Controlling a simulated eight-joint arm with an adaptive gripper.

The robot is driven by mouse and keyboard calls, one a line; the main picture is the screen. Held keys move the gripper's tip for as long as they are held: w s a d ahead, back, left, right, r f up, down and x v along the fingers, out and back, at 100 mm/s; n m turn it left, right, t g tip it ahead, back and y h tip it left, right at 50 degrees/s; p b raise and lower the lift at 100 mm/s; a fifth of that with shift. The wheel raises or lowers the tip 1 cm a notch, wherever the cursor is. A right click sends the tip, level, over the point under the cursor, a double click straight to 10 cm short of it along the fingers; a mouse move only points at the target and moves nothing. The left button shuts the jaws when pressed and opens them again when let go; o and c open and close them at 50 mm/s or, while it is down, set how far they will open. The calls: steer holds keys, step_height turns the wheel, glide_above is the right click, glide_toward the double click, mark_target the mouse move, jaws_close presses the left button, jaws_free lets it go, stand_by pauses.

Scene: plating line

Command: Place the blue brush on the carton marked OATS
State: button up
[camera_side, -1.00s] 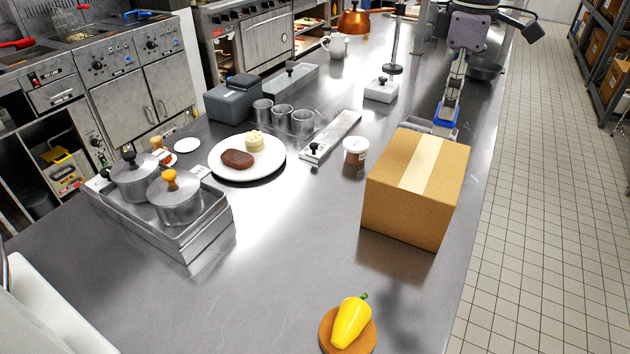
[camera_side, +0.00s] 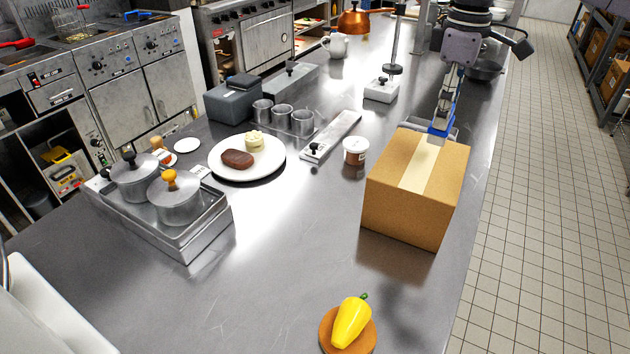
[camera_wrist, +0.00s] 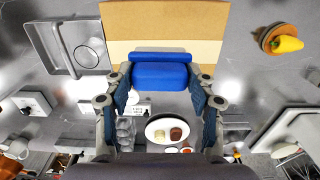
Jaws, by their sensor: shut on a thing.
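A blue brush (camera_wrist: 160,72) is held between the fingers of my gripper (camera_wrist: 162,90) in the wrist view. In the side view my gripper (camera_side: 446,105) points down at the far edge of a brown carton, with the blue of the brush (camera_side: 438,129) at its tips. The carton (camera_side: 408,210) stands closed on the steel counter, with a pale tape strip along its top. It also shows in the wrist view (camera_wrist: 125,22), partly behind the brush. No OATS marking is readable. I cannot tell whether the brush touches the carton top.
A white-lidded tub (camera_side: 355,151) stands left of the carton. A yellow pepper lies on a round brown board (camera_side: 328,338) in front. A plate of food (camera_side: 222,172) and a metal tray with pots (camera_side: 190,250) are at left.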

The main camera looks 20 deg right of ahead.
mark_target(431, 132)
steer(key=shift+w+a+f, duration=0.25)
steer(key=shift+a+f, duration=0.25)
steer(key=shift+a, duration=0.25)
steer(key=shift+a+f, duration=0.1)
steer(key=shift+f, duration=1.9)
steer(key=shift+f, duration=0.15)
steer(key=o, duration=1.2)
